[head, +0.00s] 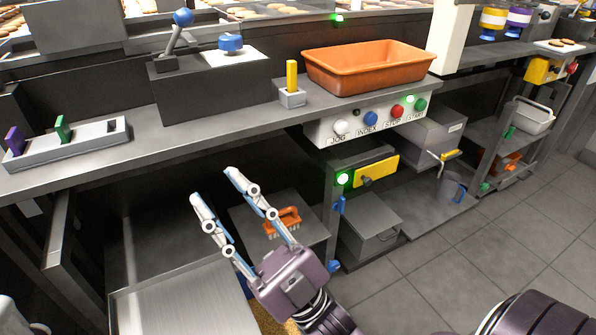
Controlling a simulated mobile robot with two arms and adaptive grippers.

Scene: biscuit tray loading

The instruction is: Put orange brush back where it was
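The orange brush (284,221), with a looped handle and pale bristles, lies on a grey surface (249,221) below the counter. My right gripper (212,186) reaches in from the bottom right. Its two fingers are spread apart with nothing between them. The brush shows just right of the right-hand finger, which overlaps its edge in the picture; I cannot tell whether they touch.
The counter (215,128) above carries an orange tray (368,66), a yellow peg in a holder (291,97) and a slotted rack (65,147). A button panel (370,122) juts from its edge. A grey lidded box (369,225) stands right of the brush. Floor at right is clear.

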